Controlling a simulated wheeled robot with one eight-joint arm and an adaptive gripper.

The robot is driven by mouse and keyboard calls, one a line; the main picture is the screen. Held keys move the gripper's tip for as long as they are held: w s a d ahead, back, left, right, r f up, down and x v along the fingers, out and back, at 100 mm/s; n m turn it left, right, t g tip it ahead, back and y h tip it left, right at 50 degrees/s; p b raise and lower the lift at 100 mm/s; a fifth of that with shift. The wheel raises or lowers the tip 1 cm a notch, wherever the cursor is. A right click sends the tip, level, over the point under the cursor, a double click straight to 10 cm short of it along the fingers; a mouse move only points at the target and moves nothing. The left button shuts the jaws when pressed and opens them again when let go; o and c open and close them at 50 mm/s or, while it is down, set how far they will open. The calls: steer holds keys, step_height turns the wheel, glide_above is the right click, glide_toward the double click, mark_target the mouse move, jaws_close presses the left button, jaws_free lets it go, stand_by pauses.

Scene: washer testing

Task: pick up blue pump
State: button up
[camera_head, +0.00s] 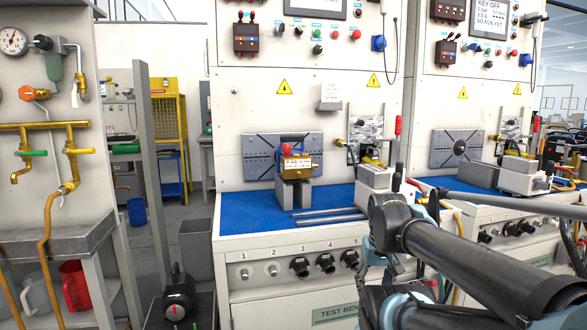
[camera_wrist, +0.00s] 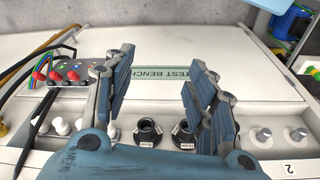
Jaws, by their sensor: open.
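No plainly all-blue pump shows in either view. In the head view, a brass-coloured unit with a white label (camera_head: 297,163) and some blue at its top and back sits on a grey block fixture (camera_head: 293,193) on the blue bench mat (camera_head: 240,218). I cannot tell whether it is the pump. My gripper (camera_wrist: 157,58) is open in the wrist view, its two fingers apart with nothing between them. It faces the white test bench front (camera_wrist: 215,45) with its knobs. The gripper itself is not clearly visible in the head view, where my arm fills the lower right.
Metal rods (camera_head: 325,215) lie on the mat, with a grey vise-like block (camera_head: 374,178) at right. A black device (camera_head: 180,292) stands low at left. A grey bin (camera_head: 196,236) stands behind it. Coloured connectors with cables (camera_wrist: 72,74) show at left in the wrist view.

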steer(key=o, duration=0.8)
steer(key=w+r, duration=0.2)
steer(key=r, duration=0.1)
steer(key=w+r, duration=0.1)
steer(key=shift+a+r, duration=0.3)
steer(key=shift+a, duration=0.05)
steer(key=shift+o, duration=0.2)
step_height(320, 180, up, 43)
steer(key=n+t+y, duration=0.1)
steer(key=n+t, duration=0.1)
steer(key=n, duration=0.1)
glide_above(293, 136)
steer(key=s+d, duration=0.1)
steer(key=s, duration=0.3)
steer(key=x, duration=1.1)
steer(key=shift+w+f, duration=0.1)
steer(key=shift+f, duration=0.2)
steer(key=shift+s+x, duration=0.1)
steer(key=shift+x, duration=1.3)
steer(key=shift+s+x, duration=0.15)
steer(key=shift+x, duration=1.3)
